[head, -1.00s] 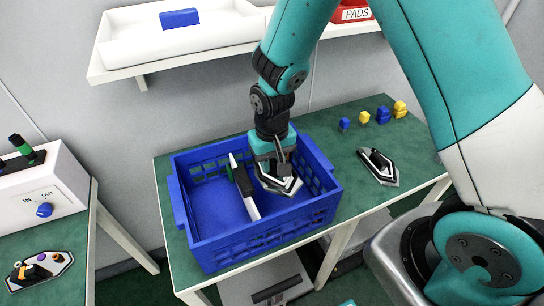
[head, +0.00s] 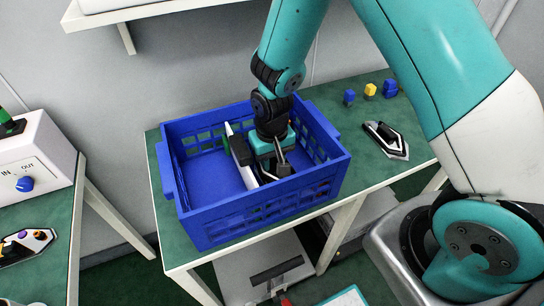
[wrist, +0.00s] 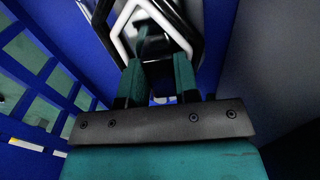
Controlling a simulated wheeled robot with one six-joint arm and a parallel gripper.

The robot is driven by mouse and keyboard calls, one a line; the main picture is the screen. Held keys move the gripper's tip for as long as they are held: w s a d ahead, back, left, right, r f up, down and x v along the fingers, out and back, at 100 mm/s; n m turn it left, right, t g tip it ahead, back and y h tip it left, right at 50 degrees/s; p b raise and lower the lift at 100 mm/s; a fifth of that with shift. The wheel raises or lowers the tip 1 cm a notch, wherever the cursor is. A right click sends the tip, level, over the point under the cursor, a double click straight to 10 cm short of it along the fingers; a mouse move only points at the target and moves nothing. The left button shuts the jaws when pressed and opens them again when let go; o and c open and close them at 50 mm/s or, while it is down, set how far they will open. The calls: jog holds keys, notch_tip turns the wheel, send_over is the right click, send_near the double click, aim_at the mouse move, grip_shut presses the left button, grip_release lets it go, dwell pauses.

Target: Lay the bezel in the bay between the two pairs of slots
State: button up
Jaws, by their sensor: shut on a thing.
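My gripper (head: 277,168) is down inside the blue crate (head: 262,211), in its right part, pointing downward. It is shut on the bezel, a pointed frame with white and black bands. The bezel (wrist: 122,25) shows beyond my fingers in the wrist view, where my gripper (wrist: 157,82) is seen from behind. In the head view my gripper and the crate's front wall mostly hide it. I cannot make out the slots, or whether the bezel touches the crate floor.
The crate's left part is empty. A black and white lamp part (head: 386,139) lies on the green table right of the crate. Small blue and yellow blocks (head: 370,90) stand behind it. A white box with a blue knob (head: 25,184) stands on the left table.

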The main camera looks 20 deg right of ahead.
jog(key=shift+f, duration=0.1)
jog(key=o, duration=1)
notch_tip(320, 180, up, 17)
jog(key=shift+r, duration=0.2)
